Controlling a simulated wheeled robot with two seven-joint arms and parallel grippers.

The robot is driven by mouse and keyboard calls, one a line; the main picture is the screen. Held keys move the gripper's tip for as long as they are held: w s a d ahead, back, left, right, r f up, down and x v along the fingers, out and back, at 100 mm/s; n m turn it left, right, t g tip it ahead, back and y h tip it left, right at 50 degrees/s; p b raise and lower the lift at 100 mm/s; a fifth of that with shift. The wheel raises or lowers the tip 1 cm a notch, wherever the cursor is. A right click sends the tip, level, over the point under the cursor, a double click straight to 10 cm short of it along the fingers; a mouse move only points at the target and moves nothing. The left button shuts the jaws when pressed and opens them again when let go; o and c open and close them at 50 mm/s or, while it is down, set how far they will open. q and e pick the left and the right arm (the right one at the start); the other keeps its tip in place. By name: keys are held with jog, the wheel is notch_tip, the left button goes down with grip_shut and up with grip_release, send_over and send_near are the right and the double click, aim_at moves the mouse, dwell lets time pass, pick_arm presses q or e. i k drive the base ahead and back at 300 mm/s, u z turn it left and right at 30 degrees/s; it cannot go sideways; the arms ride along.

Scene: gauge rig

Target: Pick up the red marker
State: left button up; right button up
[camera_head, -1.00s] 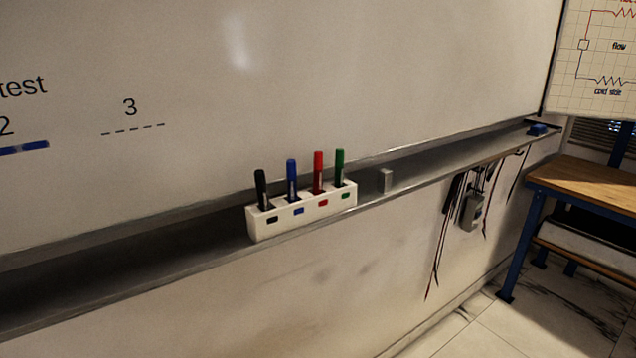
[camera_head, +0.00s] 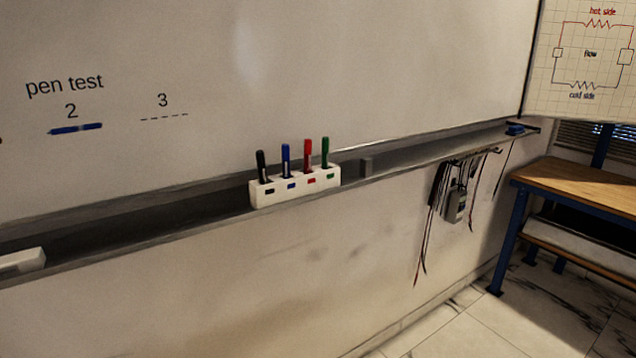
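The red marker (camera_head: 307,157) stands upright in a white marker holder (camera_head: 262,199) on the whiteboard's ledge. It is third from the left, between the blue marker (camera_head: 286,160) and the green marker (camera_head: 325,153). The black marker (camera_head: 262,165) stands at the left end. Coloured labels on the holder's front match the markers. Neither of my grippers shows in the head view.
The ledge (camera_head: 130,215) runs along the whiteboard (camera_head: 380,70), with a white object (camera_head: 20,262) at its left. Cables and a grey device (camera_head: 456,205) hang beneath. A wooden-topped bench (camera_head: 580,185) stands at right.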

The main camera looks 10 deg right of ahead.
aim_at(308, 142)
jog(key=z, duration=0.25)
jog(key=k, duration=0.4)
jog(key=u, duration=1)
jog(key=i, duration=1.05)
jog(key=z, duration=0.8)
jog(key=i, duration=0.6)
jog(key=z, duration=0.55)
